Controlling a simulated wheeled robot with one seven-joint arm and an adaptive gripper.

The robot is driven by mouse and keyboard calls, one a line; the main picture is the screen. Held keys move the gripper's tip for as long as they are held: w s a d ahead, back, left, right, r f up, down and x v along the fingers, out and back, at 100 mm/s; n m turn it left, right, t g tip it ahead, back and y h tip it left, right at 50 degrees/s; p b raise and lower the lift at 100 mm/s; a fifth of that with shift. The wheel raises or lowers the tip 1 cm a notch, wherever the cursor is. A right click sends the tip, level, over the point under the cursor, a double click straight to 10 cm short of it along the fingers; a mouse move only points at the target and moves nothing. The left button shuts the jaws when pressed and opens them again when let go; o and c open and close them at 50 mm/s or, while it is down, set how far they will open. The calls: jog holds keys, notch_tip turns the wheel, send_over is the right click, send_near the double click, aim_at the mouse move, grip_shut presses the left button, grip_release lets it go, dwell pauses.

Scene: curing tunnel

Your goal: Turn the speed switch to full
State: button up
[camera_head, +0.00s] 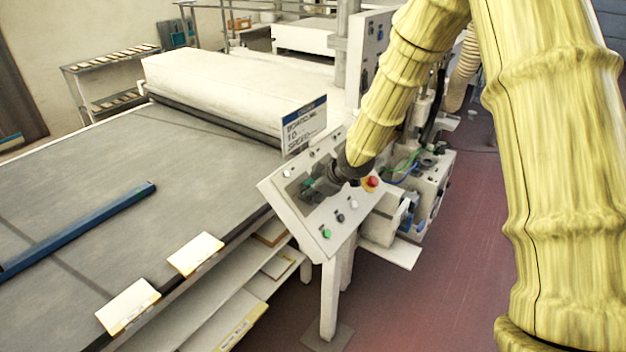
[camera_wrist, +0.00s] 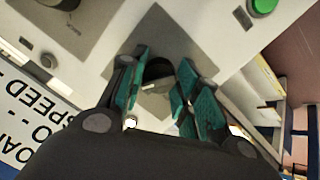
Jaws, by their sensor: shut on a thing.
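The speed switch (camera_wrist: 158,72) is a dark round knob on a grey plate of the slanted white control panel (camera_head: 333,238). My gripper (camera_wrist: 160,88) is shut on the knob, with a teal finger pad on each side of it. In the head view my gripper (camera_head: 318,188) reaches down to the panel's upper middle and hides the knob. A sign reading "SPEED" (camera_head: 303,126) stands at the panel's top edge; part of it shows in the wrist view (camera_wrist: 30,118). The knob's setting cannot be read.
A green button (camera_head: 326,234) and dark knobs (camera_head: 340,217) are lower on the panel. A grey conveyor belt (camera_head: 100,190) with a blue bar (camera_head: 80,228) lies left. Red floor (camera_head: 450,270) is open at right.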

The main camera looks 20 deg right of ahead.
jog(key=m+p, duration=0.3)
jog(key=shift+w+r, duration=0.15)
jog(key=shift+r, duration=0.2)
jog(key=shift+f+m+g+p, duration=0.1)
jog(key=shift+m+g+p, duration=0.2)
jog(key=shift+m+p, duration=0.65)
jog(key=shift+w+m, duration=0.1)
jog(key=shift+m, duration=0.35)
jog(key=o, duration=1)
jog(key=shift+f, duration=0.1)
jog(key=v, duration=1.2)
jog(key=shift+d, duration=0.25)
